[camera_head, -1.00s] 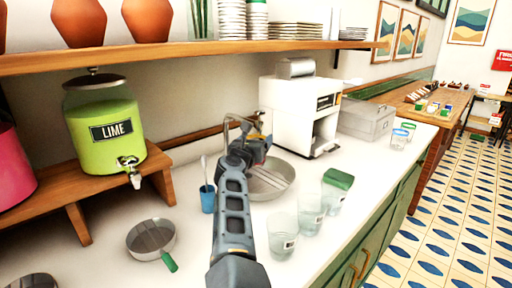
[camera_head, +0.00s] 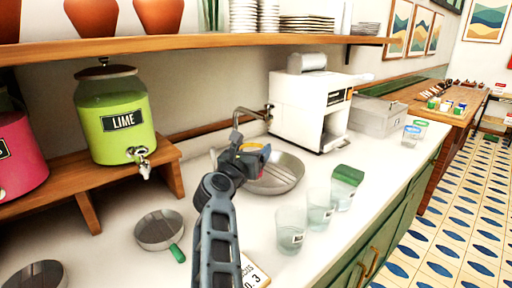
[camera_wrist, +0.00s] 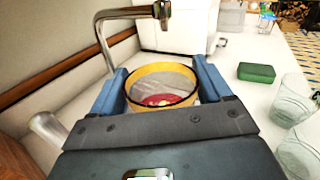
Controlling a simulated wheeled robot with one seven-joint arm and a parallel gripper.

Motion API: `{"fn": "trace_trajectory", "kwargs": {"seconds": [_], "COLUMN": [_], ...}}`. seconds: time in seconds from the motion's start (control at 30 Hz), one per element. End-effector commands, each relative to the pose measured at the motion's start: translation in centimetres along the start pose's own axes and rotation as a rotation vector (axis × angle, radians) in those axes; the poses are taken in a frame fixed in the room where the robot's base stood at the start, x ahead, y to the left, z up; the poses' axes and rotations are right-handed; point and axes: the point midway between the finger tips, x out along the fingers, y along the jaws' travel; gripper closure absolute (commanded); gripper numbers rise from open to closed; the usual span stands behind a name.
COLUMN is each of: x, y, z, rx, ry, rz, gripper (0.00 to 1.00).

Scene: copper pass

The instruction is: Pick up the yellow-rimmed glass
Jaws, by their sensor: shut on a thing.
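The yellow-rimmed glass (camera_wrist: 160,68) is between the two blue fingers of my gripper (camera_wrist: 161,85) in the wrist view. The fingers press on its opposite sides, and its open mouth faces the camera. Something red shows in or through its bottom; I cannot tell which. In the head view my gripper (camera_head: 252,156) is over the near left part of a round metal basin (camera_head: 285,181), beside the tap. The glass is mostly hidden there by the gripper.
A curved tap (camera_head: 238,130) stands close behind my gripper. A pan (camera_head: 160,230) and a lime dispenser (camera_head: 118,118) are left. A white machine (camera_head: 300,105) stands behind; a shelf (camera_head: 200,48) runs above.

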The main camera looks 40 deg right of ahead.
Motion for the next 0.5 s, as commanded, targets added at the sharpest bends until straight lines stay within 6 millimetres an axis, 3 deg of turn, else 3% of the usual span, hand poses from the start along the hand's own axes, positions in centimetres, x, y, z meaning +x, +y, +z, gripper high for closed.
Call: {"fn": "trace_trajectory", "kwargs": {"seconds": [0.5], "x": [-4.6], "y": [0.1], "z": [0.0], "rx": [0.0], "ry": [-0.002], "rz": [0.002], "gripper": [0.65]}}
